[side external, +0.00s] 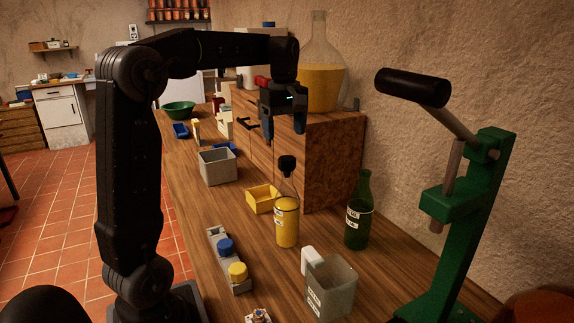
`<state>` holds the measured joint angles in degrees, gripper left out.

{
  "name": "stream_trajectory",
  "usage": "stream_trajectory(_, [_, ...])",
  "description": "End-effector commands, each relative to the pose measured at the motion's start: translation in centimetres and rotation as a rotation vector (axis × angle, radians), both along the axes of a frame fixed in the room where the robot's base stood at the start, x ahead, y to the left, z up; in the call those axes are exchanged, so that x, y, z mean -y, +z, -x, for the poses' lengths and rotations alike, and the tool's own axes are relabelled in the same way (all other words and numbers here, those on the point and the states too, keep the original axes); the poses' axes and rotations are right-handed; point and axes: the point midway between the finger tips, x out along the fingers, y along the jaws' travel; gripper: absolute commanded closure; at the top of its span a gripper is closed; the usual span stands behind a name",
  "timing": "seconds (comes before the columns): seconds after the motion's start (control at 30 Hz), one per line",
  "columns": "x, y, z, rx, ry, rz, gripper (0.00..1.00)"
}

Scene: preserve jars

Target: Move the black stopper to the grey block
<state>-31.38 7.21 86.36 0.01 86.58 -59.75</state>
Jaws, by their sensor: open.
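The black stopper (287,163) sits at the top of the neck of a clear bottle (286,220) holding yellow liquid. The grey block (217,240) lies on the wooden bench to the left of the bottle. A blue stopper (225,247) and a yellow stopper (238,271) stand on it. My gripper (284,136) is open and empty, pointing down, a little above the black stopper in the picture. I cannot tell how near it is in depth.
A green bottle (358,212) and a green press (470,200) stand to the right. A grey jug (331,288) is in front. A yellow bin (263,199) and a grey bin (217,168) are behind. A wooden cabinet (335,165) bears a large flask (319,75).

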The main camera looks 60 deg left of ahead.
Motion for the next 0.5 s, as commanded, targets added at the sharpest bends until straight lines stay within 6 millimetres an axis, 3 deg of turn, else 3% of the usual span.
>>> stream_trajectory(0.2, [0.1, -3.9, 0.0, -0.001, -0.003, 0.001, 0.26])
stream_trajectory(0.5, [0.1, -6.3, -0.3, -0.001, -0.005, 0.0, 0.26])
